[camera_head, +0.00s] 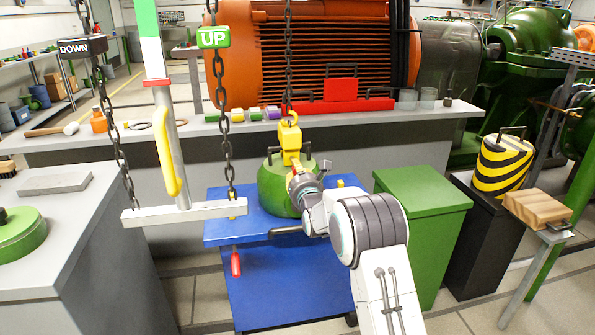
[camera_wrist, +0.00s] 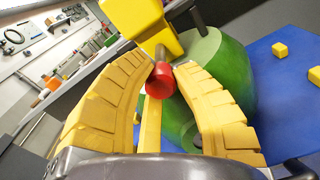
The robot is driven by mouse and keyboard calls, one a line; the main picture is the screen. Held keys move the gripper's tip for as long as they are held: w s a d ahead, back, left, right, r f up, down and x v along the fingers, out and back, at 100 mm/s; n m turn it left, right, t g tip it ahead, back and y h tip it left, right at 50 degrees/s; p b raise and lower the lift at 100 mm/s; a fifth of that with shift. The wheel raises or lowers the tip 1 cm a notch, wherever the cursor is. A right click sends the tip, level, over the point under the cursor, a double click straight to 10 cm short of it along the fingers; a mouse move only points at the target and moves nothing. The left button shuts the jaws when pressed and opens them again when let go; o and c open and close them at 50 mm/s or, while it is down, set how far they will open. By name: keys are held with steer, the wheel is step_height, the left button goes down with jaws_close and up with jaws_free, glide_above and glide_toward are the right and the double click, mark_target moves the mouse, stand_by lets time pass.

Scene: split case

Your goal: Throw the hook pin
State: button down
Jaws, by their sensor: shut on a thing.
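The hook pin shows as a red round end (camera_wrist: 160,80) in the wrist view, between the yellow fingers of my gripper (camera_wrist: 163,75). My gripper is shut on it. The pin sits at the yellow hook block (camera_wrist: 142,22), which also shows in the head view (camera_head: 290,140) on the chain. Below the block is a green rounded load (camera_head: 270,188) with a dark handle, on the blue cart (camera_head: 280,285).
A chain with an UP box (camera_head: 213,37) and another with a DOWN box (camera_head: 82,46) hang at the left. A green box (camera_head: 425,200) and a striped weight (camera_head: 501,165) stand at right.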

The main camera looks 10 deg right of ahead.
steer(key=shift+r, duration=0.1)
steer(key=shift+s+b, duration=0.15)
steer(key=shift+b, duration=0.45)
steer(key=shift+s+b, duration=0.3)
steer(key=shift+b, duration=0.25)
steer(key=c, duration=1.3)
jaws_free()
steer(key=shift+s+d+r, duration=0.1)
steer(key=shift+o, duration=1.4)
